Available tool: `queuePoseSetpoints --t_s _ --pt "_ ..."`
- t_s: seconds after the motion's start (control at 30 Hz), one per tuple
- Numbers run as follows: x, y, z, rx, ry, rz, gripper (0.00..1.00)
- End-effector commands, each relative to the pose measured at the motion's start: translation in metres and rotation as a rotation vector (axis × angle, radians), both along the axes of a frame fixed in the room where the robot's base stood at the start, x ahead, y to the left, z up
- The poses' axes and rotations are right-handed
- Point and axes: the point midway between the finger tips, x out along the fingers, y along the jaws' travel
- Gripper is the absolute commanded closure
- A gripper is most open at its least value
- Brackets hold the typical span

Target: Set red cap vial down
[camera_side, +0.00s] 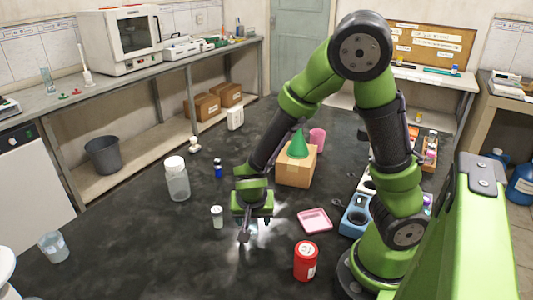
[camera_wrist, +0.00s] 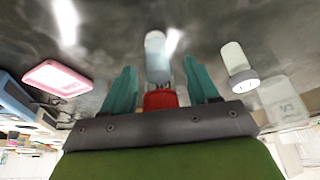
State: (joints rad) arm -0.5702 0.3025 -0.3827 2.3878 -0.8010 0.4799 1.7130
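The red cap vial (camera_wrist: 157,58) shows in the wrist view between the two teal fingers of my gripper (camera_wrist: 163,82). Its red cap is nearest the palm, and its pale body points away toward the dark bench top. The fingers stand apart, with a clear gap on the right of the cap and a thin one on the left. In the side view my gripper (camera_side: 243,236) points down low over the bench; I cannot make out the vial there. I cannot tell whether the vial's base touches the bench.
A white-capped vial (camera_side: 217,216) stands just left of my gripper; a large clear bottle (camera_side: 177,182) stands farther left. A pink tray (camera_side: 314,220) and red jar (camera_side: 305,262) are to the right. A cardboard box (camera_side: 296,170) with a green cone is behind.

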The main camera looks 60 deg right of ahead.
Motion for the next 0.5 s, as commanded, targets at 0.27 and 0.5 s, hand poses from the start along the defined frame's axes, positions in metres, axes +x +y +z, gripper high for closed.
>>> queuePoseSetpoints --t_s 0.27,0.5 --pt "0.000 0.000 0.002 0.001 -0.001 -0.001 0.41" --pt "-0.005 0.010 0.031 0.005 -0.008 0.002 0.41"
